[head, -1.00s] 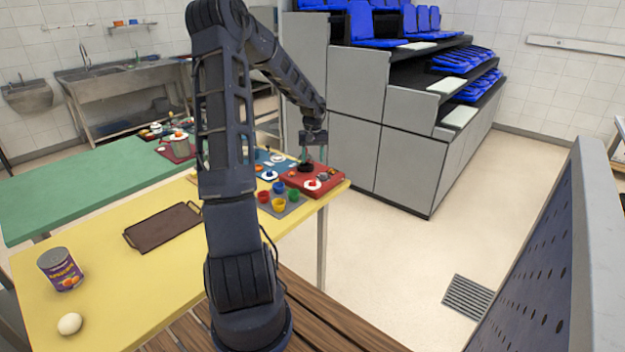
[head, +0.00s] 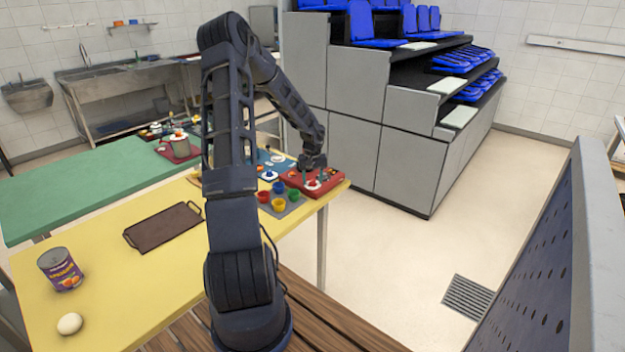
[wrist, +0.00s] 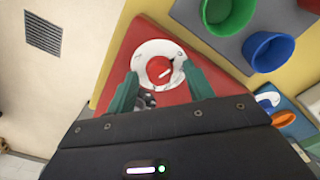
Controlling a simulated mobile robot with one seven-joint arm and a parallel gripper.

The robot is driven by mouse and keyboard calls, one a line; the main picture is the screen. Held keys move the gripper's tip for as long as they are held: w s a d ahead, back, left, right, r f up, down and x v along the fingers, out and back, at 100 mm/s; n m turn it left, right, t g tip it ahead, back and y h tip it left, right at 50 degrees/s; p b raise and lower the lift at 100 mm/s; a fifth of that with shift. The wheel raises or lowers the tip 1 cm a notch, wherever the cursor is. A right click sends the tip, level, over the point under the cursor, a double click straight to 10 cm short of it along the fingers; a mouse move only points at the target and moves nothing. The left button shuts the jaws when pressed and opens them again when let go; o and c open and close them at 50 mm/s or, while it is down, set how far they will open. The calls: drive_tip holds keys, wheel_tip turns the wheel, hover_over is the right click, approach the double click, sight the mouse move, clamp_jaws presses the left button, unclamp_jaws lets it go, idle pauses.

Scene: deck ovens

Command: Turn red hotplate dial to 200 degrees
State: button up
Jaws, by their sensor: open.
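The red hotplate (head: 326,184) sits at the far right end of the yellow table. My gripper (head: 313,178) is over the dial at the hotplate's front. In the wrist view its two green fingers (wrist: 160,82) are apart, one on each side of the knob. I cannot tell whether they touch it. The scale marks are too small to read.
Coloured cups (head: 279,204) stand on a grey mat just left of the hotplate. A blue hotplate (head: 270,160) is behind them. A brown tray (head: 163,227), a can (head: 60,268) and an egg (head: 70,323) lie on the yellow table (head: 110,295). The floor right of the table is clear.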

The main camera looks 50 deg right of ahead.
drive_tip(key=c, duration=1)
drive_tip(key=shift+o, duration=0.2)
drive_tip(key=shift+m, duration=0.4)
drive_tip(key=m, duration=0.4)
drive_tip(key=shift+m, duration=0.3)
drive_tip(key=m, duration=1)
drive_tip(key=shift+m, duration=0.4)
drive_tip(key=m, duration=0.5)
